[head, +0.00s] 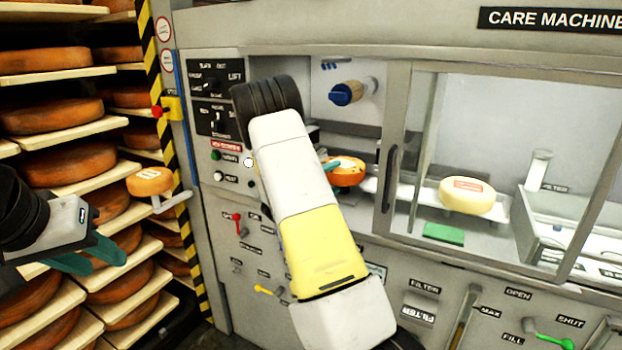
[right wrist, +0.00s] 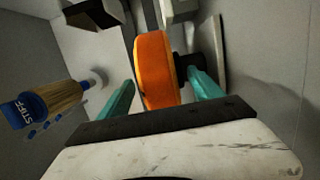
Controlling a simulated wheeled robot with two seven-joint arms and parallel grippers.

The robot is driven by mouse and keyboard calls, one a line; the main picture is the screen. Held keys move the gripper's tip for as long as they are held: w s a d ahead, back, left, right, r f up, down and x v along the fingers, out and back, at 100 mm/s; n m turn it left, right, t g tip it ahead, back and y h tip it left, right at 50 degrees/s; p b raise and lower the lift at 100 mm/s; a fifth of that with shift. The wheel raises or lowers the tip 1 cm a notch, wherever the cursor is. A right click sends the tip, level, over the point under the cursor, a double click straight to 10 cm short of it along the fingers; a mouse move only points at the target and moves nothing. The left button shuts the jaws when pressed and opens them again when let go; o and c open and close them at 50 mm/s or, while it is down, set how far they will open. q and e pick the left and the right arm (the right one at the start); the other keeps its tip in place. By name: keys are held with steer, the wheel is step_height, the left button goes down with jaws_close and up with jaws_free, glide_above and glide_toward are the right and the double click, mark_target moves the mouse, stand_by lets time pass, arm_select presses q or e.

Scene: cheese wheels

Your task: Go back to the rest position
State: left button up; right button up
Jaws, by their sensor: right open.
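My right gripper (right wrist: 160,80) is open inside the care machine. Its two teal fingers stand on either side of an orange cheese wheel (right wrist: 154,62), which is on edge in the right wrist view. In the head view this orange wheel (head: 347,175) shows past my right arm, with one teal finger (head: 331,165) by it. The rest of that gripper is hidden behind the arm. My left gripper (head: 100,258) is at the left, in front of the cheese shelves, with its teal fingers apart and nothing between them.
A pale cheese wheel (head: 467,195) with a red label sits behind the machine's glass. A brush with a blue end (head: 347,94), marked STIFF (right wrist: 28,110) in the wrist view, is beside my right gripper. A small orange wheel (head: 149,181) sits on a bracket. Shelves (head: 60,133) of wheels fill the left.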

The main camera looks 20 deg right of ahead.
steer(key=v, duration=0.7)
steer(key=shift+s+a+r, duration=0.15)
steer(key=shift+a+r, duration=0.1)
steer(key=shift+a, duration=0.1)
steer(key=s+r+m+g+y, duration=0.2)
steer(key=s+m+g+y, duration=0.15)
steer(key=s, duration=0.55)
steer(key=s+r+m+g+y, duration=0.25)
steer(key=s+g, duration=0.25)
steer(key=s, duration=0.5)
steer(key=s+a+r+t+y, duration=0.3)
steer(key=s+a+y, duration=0.3)
steer(key=a, duration=0.3)
steer(key=s+a+r+t+y, duration=0.3)
steer(key=s+a+r+y, duration=0.2)
steer(key=a, duration=0.5)
steer(key=shift+s+a+n+y, duration=0.25)
steer(key=shift+s+n+y, duration=0.2)
steer(key=shift+s, duration=0.7)
